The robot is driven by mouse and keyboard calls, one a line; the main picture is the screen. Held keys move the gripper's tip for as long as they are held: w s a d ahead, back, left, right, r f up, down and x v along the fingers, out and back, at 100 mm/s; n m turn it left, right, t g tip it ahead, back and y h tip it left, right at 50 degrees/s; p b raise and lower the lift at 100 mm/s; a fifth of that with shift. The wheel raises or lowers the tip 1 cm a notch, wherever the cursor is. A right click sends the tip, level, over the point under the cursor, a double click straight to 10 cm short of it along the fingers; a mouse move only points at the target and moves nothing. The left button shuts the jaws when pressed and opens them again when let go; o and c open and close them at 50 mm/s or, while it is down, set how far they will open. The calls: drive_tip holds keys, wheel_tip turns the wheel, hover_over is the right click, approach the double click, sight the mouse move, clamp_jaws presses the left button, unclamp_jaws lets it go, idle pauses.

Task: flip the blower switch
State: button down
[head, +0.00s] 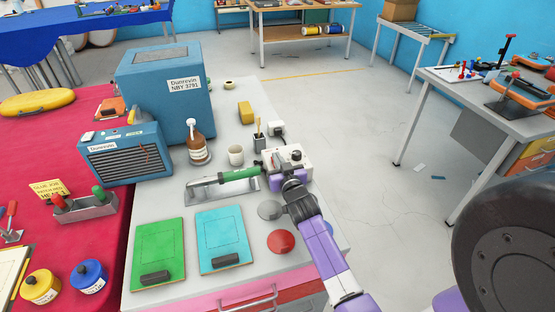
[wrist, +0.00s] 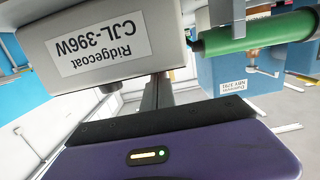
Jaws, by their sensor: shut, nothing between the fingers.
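A white box labelled Ridgecoat CJL-396W (wrist: 115,45) fills the upper left of the wrist view, upside down there. In the head view the white box (head: 283,154) stands at the right edge of the grey worktop, with a small red part and a dark part on top. My gripper (wrist: 158,90) is shut and empty, its fingers close to the box; I cannot tell whether they touch. In the head view its purple body (head: 290,173) hides the box's near side. A green handle (head: 238,174) lies left of the box. I cannot clearly make out a blower switch.
A brown bottle (head: 197,145), a white cup (head: 236,155) and a brush pot (head: 259,142) stand behind the handle. Green (head: 158,245) and cyan (head: 222,235) boards lie in front.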

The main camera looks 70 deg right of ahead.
drive_tip(key=shift+w+f+b, duration=0.15)
drive_tip(key=shift+f+b, duration=0.15)
drive_tip(key=shift+b, duration=0.2)
drive_tip(key=shift+d+r+p, duration=0.1)
drive_tip(key=shift+r+p, duration=0.2)
drive_tip(key=shift+p, duration=0.55)
drive_tip(key=shift+g+y+p, duration=0.3)
drive_tip(key=shift+p, duration=0.15)
drive_tip(key=shift+f+p, duration=0.1)
drive_tip(key=shift+p, duration=0.25)
drive_tip(key=shift+w+d+f, duration=0.1)
drive_tip(key=shift+f, duration=0.2)
drive_tip(key=shift+r, duration=0.1)
